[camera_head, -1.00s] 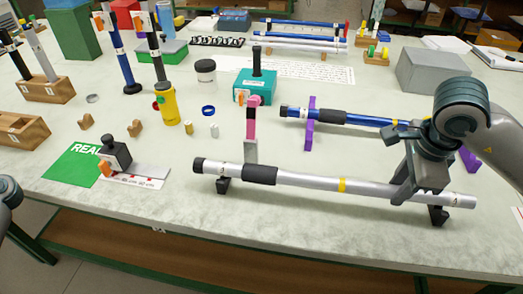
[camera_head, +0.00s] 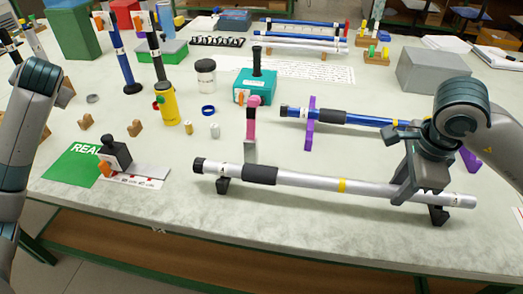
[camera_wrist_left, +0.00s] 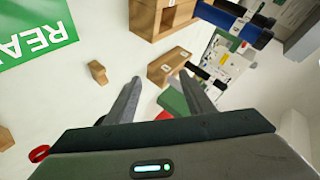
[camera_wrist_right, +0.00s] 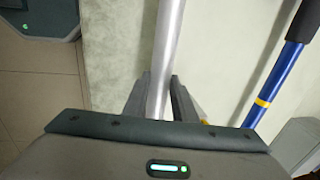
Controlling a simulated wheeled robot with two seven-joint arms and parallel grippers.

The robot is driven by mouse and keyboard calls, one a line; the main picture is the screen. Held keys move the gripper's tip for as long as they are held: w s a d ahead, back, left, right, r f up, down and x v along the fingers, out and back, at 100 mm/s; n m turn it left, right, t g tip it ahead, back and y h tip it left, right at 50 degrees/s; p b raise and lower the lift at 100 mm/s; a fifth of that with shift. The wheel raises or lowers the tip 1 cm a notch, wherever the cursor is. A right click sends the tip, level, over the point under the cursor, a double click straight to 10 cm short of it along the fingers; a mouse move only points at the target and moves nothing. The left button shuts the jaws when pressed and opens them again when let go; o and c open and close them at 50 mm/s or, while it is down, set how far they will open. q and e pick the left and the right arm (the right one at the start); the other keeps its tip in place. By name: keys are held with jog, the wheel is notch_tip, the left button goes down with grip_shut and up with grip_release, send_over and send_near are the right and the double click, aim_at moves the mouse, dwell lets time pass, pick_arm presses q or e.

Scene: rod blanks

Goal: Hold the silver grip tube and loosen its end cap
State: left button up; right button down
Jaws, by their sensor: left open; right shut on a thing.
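The silver grip tube (camera_head: 305,181) lies across two black rests near the front of the table. It has a black end cap (camera_head: 198,165) at its left end, a black sleeve and a yellow band. My right gripper (camera_head: 413,194) is shut on the tube near its right end; the tube also shows between its fingers in the right wrist view (camera_wrist_right: 168,55). My left arm rises at the left edge, far from the cap. My left gripper (camera_wrist_left: 165,98) is open and empty in the left wrist view; its fingers are not clear in the head view.
A pink-and-grey upright piece (camera_head: 251,130) stands just behind the tube. A blue tube (camera_head: 360,119) lies on purple rests farther back. A black weight-like block (camera_head: 115,153) and a green mat (camera_head: 72,168) lie left of the cap. Clear table lies in front of the tube.

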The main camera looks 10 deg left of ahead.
pick_arm(q)
jog(key=w+d+r+m+t+h, duration=0.15)
jog(key=d+r+m+h, duration=0.3)
jog(key=d, duration=0.45)
jog(key=w+d+r+m+t+h, duration=0.1)
jog(key=w+d+r+m+h, duration=0.3)
jog(key=d, duration=0.6)
jog(key=w+d+r+m+t+h, duration=0.1)
jog(key=d+r+m+h, duration=0.1)
jog(key=d+r+m, duration=0.55)
jog(key=m+g+h, duration=0.4)
jog(key=g, duration=0.3)
send_near(200, 166)
jog(key=a+r, duration=0.3)
jog(key=shift+w+a+f, duration=0.1)
jog(key=shift+w+f, duration=0.05)
jog(key=shift+w, duration=0.05)
jog(key=shift+f+n, duration=0.1)
jog(key=shift+n, duration=0.2)
jog(key=x, duration=1.1)
jog(key=shift+w+d+f, duration=0.1)
jog(key=shift+d+f, duration=0.2)
